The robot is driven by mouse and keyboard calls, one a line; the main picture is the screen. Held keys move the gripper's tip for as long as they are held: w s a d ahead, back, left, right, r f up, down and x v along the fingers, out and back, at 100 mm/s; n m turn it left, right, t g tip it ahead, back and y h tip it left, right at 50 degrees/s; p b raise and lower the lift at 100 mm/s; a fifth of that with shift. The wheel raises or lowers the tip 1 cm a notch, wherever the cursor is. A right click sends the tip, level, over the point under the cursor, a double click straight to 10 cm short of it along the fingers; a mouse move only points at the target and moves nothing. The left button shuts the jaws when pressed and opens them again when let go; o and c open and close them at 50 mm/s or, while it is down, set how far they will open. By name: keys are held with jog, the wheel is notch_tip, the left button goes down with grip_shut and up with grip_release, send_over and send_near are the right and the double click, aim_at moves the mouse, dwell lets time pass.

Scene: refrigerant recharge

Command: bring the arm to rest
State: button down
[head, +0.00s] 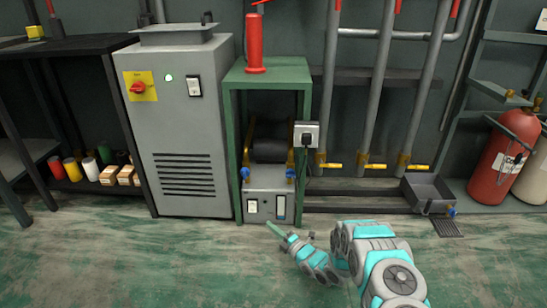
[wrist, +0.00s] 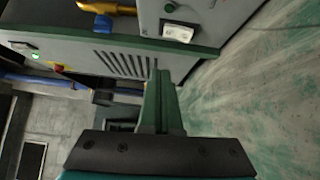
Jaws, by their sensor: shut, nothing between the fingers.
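My arm reaches in from the lower right of the head view, low over the floor in front of the green stand. My gripper (head: 272,228) points left and up toward the foot of the stand, apart from it as far as I can tell. In the wrist view its two green fingers (wrist: 160,75) are pressed together with nothing between them.
The green stand (head: 267,75) holds a grey recovery machine (head: 268,195) with blue-knobbed valves. A grey cabinet (head: 185,130) with a red rotary switch (head: 138,87) stands left of it. Pipes with yellow valves, a tray (head: 428,190) and a red cylinder (head: 500,160) are right. The front floor (head: 130,265) is clear.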

jog(key=w+d+r+m+g+h+p, duration=0.2)
jog(key=w+d+r+m+h+p, duration=0.2)
jog(key=d+r+m+h, duration=0.75)
jog(key=s+d+r+m+g+h+p, duration=0.1)
jog(key=s+d+r+g, duration=0.1)
jog(key=s+d+r, duration=0.5)
jog(key=s+d+r+m+g+h+p, duration=0.15)
jog(key=s+d+r, duration=0.3)
jog(key=r, duration=0.45)
jog(key=s+r+m+g+p, duration=0.15)
jog(key=s+r+m, duration=0.3)
jog(key=s, duration=0.55)
jog(key=s+r+m+g+p, duration=0.1)
jog(key=s+r+m+g, duration=0.3)
jog(key=s, duration=0.6)
jog(key=s+a+r+m+g+p, duration=0.1)
jog(key=s+a+r, duration=0.1)
jog(key=s, duration=0.8)
jog(key=s+a+r+m+g+y, duration=0.1)
jog(key=s+a+r+m, duration=0.1)
jog(key=s, duration=0.8)
jog(key=s+a+r+m+g+p, duration=0.1)
jog(key=s+a+r+g, duration=0.1)
jog(key=s, duration=0.7)
jog(key=shift+s+a+r+p, duration=0.3)
jog(key=shift+s+a+r, duration=0.15)
jog(key=shift+r, duration=0.4)
